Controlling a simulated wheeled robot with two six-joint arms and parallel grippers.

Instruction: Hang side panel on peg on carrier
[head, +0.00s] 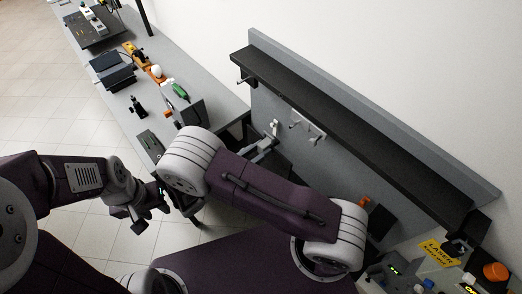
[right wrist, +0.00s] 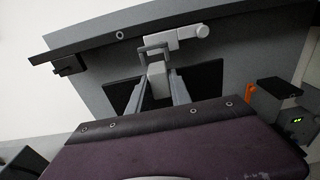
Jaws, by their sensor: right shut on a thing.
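My right gripper (right wrist: 157,98) is shut on a light grey block with a loop-shaped top. A dark flat panel (right wrist: 203,78), which looks like the side panel, shows on both sides of the fingers. The gripper and my arm hide part of it. The loop (right wrist: 153,49) overlaps a pale bracket with a round peg (right wrist: 200,31) on the grey board; I cannot tell whether they touch. In the head view the pale bracket (head: 307,125) shows right of my right gripper (head: 268,143). My left gripper (head: 148,207) hangs low at left; its jaw opening is unclear.
A long black ledge (head: 345,125) runs along the grey board above the bracket. A grey bench (head: 118,92) with several devices lies at left. At lower right are an orange knob (head: 496,271) and a yellow laser sign (head: 438,253). Tiled floor is free at left.

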